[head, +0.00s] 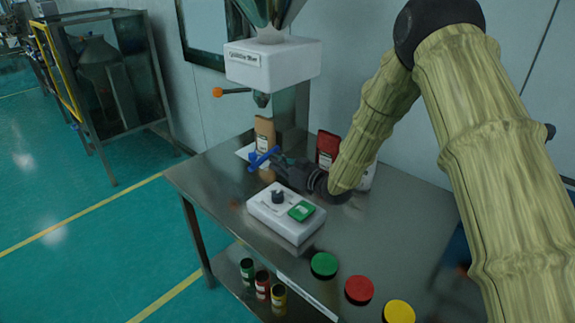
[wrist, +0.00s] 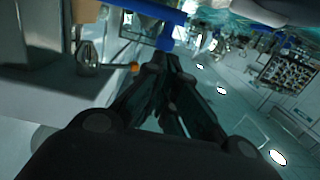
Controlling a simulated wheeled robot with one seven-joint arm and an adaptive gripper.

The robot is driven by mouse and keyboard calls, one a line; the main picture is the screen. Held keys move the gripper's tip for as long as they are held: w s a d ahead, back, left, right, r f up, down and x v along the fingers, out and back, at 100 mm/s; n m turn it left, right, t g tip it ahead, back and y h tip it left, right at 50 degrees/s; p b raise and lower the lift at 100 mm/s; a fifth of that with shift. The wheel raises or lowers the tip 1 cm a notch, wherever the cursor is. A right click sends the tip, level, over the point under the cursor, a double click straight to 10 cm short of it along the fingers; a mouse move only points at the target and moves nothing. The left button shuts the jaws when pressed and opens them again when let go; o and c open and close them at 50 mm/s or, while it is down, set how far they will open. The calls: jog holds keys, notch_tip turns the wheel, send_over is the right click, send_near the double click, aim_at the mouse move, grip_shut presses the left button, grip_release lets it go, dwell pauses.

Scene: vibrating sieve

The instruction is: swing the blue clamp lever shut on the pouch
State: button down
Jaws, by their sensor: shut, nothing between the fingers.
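The blue clamp lever (head: 264,158) sticks out in front of a brown pouch (head: 265,134), which stands upright under the white dispenser head. In the wrist view the lever (wrist: 150,12) is a blue bar across the top, just beyond the fingertips. My gripper (head: 277,160) is shut and empty, with its tips right at the lever; I cannot tell if they touch it. The gripper also shows in the wrist view (wrist: 170,65). The lever's pivot and the lower pouch are partly hidden by the lever and gripper.
A white control box (head: 285,215) with a dark knob and green button sits in front of my gripper. A red pouch (head: 327,148) stands behind my wrist. The dispenser (head: 272,63) has an orange-tipped handle (head: 218,92). Green, red and yellow discs line the table's front right.

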jog(key=p+x, duration=0.1)
jog(key=x, duration=0.5)
jog(key=shift+a+p, duration=0.3)
jog(key=shift+p, duration=0.05)
